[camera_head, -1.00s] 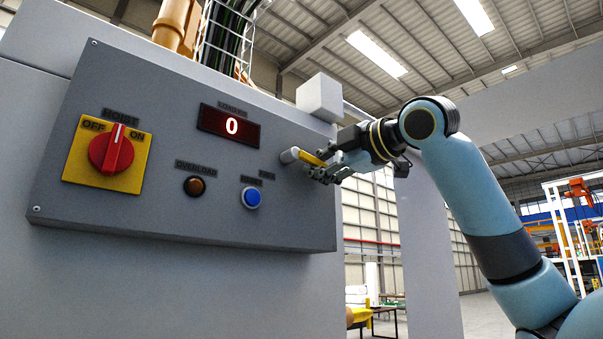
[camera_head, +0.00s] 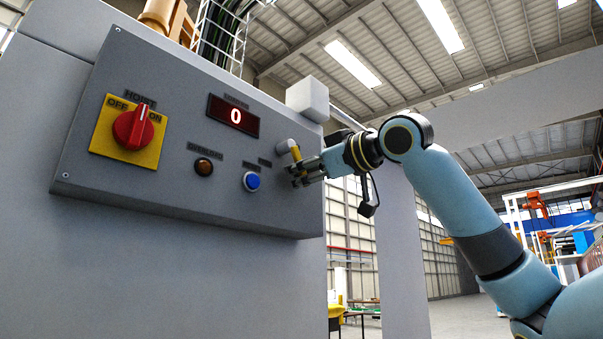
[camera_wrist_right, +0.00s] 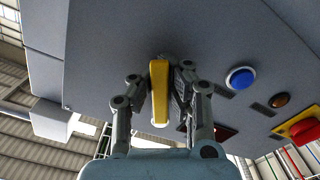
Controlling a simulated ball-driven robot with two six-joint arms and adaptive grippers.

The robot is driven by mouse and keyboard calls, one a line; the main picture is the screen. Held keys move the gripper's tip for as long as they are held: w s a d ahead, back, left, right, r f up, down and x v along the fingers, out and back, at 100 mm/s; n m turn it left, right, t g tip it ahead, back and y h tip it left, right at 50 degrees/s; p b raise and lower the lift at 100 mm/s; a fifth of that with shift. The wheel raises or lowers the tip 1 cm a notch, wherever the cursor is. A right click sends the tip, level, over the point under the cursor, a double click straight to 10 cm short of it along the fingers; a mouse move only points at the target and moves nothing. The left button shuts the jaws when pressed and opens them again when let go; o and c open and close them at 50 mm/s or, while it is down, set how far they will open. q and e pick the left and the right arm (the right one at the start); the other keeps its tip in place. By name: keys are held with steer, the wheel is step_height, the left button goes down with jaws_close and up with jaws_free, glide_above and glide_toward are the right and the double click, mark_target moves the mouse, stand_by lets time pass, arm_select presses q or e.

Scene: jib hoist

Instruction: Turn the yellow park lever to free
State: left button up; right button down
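The yellow park lever (camera_head: 295,152) sits on a pale round hub at the right end of the grey control panel (camera_head: 210,190). In the head view it hangs steeply down, partly covered by my right gripper (camera_head: 298,174). The lever's markings are too small to read. My left gripper is not in view.
The panel also carries a red rotary switch (camera_head: 133,128) on a yellow plate, a display (camera_head: 233,116) reading 0, an amber lamp (camera_head: 203,167) and a blue button (camera_head: 251,181) close left of my gripper. A pale block (camera_head: 307,98) juts out above the lever.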

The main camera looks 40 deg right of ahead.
mark_target(280, 133)
steer(key=a+m, duration=0.1)
steer(key=m, duration=0.1)
steer(key=a+m, duration=0.1)
steer(key=m, duration=0.1)
steer(key=a+f+m, duration=0.1)
steer(key=shift+s+f+m+p, duration=0.1)
steer(key=shift+s+m+p, duration=0.05)
steer(key=shift+m+p, duration=0.25)
stand_by(0.4)
steer(key=c, duration=1.3)
jaws_free()
steer(key=shift+s+d+r, duration=0.1)
steer(key=shift+s+r, duration=0.1)
steer(key=shift+s, duration=0.25)
steer(key=shift+w, duration=0.25)
step_height(280, 133, up, 10)
steer(key=shift+f, duration=0.15)
